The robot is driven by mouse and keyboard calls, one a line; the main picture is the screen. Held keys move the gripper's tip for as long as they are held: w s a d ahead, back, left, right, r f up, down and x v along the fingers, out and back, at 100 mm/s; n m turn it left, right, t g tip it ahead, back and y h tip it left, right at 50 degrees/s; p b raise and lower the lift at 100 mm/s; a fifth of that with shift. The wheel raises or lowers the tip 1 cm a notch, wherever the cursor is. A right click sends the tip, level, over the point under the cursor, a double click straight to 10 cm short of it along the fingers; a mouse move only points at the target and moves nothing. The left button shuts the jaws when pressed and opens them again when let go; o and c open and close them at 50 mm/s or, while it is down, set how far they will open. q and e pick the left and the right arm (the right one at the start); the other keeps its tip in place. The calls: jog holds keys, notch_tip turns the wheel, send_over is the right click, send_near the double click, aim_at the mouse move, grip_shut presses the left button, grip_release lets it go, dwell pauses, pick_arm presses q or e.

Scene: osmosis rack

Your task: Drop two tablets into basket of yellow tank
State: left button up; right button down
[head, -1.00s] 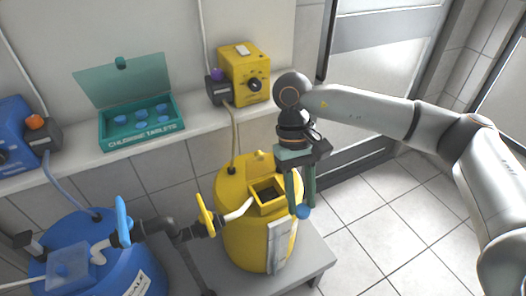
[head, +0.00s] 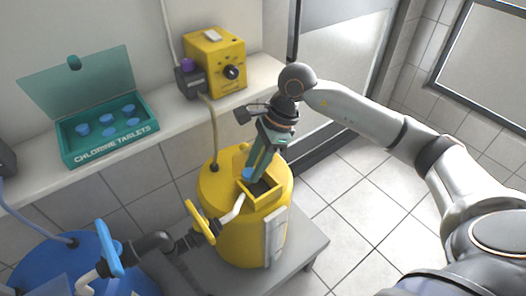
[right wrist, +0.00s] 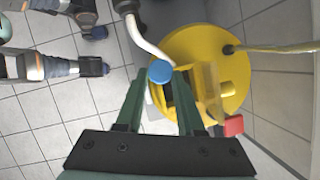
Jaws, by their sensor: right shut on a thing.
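The yellow tank (head: 240,235) stands on a grey platform, with a square open basket (head: 266,201) at its top. My right gripper (head: 250,177) is shut on a blue tablet (head: 247,173), pointing down at the basket's left rear edge. In the right wrist view the tablet (right wrist: 160,72) shows at the fingertips, beside the yellow tank (right wrist: 205,42). I cannot tell whether the tablet is over the opening or just beside it. The teal chlorine tablets box (head: 75,153) is open on the ledge with several blue tablets inside. My left gripper is not in view.
A yellow pump (head: 216,65) stands on the ledge (head: 175,118) behind the tank, its hose running down to the tank. A yellow-handled valve (head: 201,222) and pipe are close at the tank's left. A blue tank (head: 75,262) is at lower left. Floor at right is clear.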

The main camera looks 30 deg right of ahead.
jog(key=m+t, duration=0.1)
jog(key=m, duration=0.1)
jog(key=m+t+h+b, duration=0.25)
jog(key=m+b, duration=0.25)
jog(key=m, duration=0.4)
send_over(259, 192)
jog(key=s, duration=0.1)
notch_tip(259, 192, down, 6)
jog(key=f+b, duration=0.2)
jog(key=f, duration=0.1)
jog(key=shift+s+d+b, duration=0.15)
jog(key=shift+d+b, duration=0.15)
notch_tip(259, 192, down, 3)
jog(key=b, duration=0.2)
jog(key=shift+f+b, duration=0.15)
jog(key=shift+b, duration=0.25)
jog(key=shift+f+b, duration=0.85)
jog(key=shift+f, duration=0.15)
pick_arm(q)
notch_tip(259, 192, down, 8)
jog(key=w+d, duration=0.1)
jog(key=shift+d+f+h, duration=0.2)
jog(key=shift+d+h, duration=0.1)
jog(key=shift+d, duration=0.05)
pick_arm(e)
jog(key=shift+f, duration=0.1)
